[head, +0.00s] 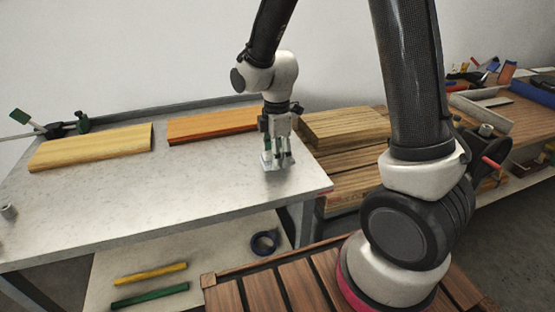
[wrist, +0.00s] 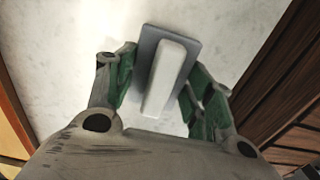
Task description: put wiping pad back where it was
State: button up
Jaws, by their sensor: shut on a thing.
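The wiping pad (wrist: 168,75) is a pale block on a darker grey base, seen between my fingers in the wrist view. In the head view the pad (head: 266,158) is a small light shape at the right end of the grey table (head: 150,200). My gripper (head: 278,160) points straight down over it there, and in the wrist view its green-padded fingers (wrist: 160,90) stand on both sides of the pad. My gripper is shut on the pad. The pad is at or just above the table surface; whether it touches cannot be told. The fingers partly hide it in the head view.
A yellow board (head: 90,148) and an orange-brown board (head: 212,125) lie at the table's back. A green-handled clamp (head: 50,127) is at the back left. Stacked planks (head: 345,130) stand just right of the table. The table's middle and front are clear.

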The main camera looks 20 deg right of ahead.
jog(key=shift+f, duration=1)
jog(key=shift+f, duration=0.1)
jog(key=o, duration=1.1)
